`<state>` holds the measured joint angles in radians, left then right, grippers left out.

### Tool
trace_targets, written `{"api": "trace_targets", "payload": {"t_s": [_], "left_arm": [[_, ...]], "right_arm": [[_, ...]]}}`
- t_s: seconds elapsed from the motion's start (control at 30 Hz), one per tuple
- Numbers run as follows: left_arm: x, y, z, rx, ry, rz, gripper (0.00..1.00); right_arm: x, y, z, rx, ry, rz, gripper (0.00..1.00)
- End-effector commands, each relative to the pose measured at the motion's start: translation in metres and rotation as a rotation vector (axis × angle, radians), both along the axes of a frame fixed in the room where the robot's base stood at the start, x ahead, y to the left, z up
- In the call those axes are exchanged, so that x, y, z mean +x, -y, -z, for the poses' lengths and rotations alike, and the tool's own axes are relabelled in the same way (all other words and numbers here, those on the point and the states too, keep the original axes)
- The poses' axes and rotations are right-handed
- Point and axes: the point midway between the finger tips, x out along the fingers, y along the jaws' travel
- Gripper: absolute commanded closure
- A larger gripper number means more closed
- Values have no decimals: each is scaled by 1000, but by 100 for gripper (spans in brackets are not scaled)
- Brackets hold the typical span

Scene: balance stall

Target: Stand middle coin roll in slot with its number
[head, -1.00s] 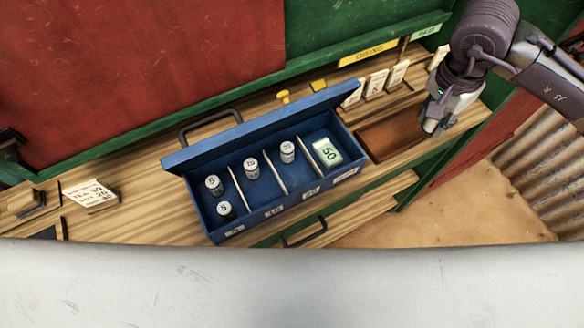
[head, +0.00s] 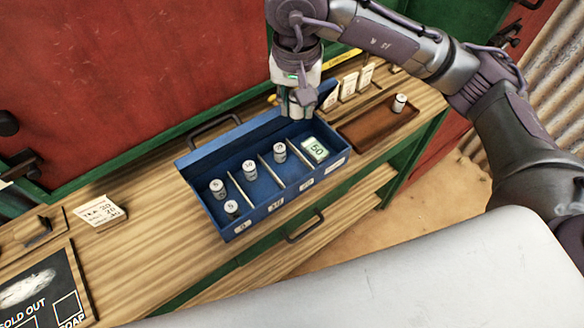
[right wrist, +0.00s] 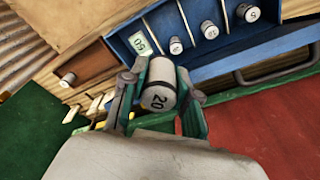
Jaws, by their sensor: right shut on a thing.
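My right gripper (head: 297,112) is over the back rim of the blue coin box (head: 190,161), behind its right-hand slots. In the right wrist view it is shut on a white-and-grey coin roll (right wrist: 158,97) whose end reads 20; the head view does not clearly show this roll. The box has slots split by pale dividers. The leftmost slot holds two upright rolls (head: 217,188), the second holds one roll (head: 249,170), the third one roll (head: 279,152) and the rightmost a green 50 bundle (head: 315,150). Number labels (head: 306,184) run along the front. My left gripper is not in view.
A brown tray (head: 365,130) to the right of the box holds one upright roll (head: 400,103). Price cards (head: 349,85) stand behind the tray. A tea price card (head: 99,212) stands on the wooden counter at left. The counter between that card and the box is clear.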

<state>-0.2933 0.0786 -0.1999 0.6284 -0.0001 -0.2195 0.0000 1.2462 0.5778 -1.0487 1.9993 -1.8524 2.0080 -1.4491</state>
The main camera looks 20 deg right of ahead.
Motion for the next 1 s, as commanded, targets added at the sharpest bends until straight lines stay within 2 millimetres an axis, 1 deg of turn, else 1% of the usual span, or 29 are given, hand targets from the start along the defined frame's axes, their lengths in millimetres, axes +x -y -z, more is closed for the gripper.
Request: {"api": "trace_targets", "payload": {"t_s": [0.03, 0.23, 0.4, 0.5, 0.6, 0.7, 0.87, 1.0], "left_arm": [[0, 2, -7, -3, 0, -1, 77], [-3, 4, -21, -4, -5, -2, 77], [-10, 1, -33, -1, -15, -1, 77], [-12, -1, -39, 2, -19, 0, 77], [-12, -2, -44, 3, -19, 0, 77], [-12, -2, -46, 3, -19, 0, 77], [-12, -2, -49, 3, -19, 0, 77], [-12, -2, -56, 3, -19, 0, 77]], "right_arm": [[-1, 0, 11, -2, -6, 0, 100], [-1, 1, 65, -1, -6, 3, 100], [-2, 1, 111, -2, -5, 2, 100], [-2, 1, 137, -2, -4, 3, 100], [-1, 0, 157, -1, -2, 2, 100], [0, 0, 170, 0, 1, 2, 100], [0, 0, 184, 0, 0, 2, 100], [0, 0, 205, 1, -1, 3, 100]]}}
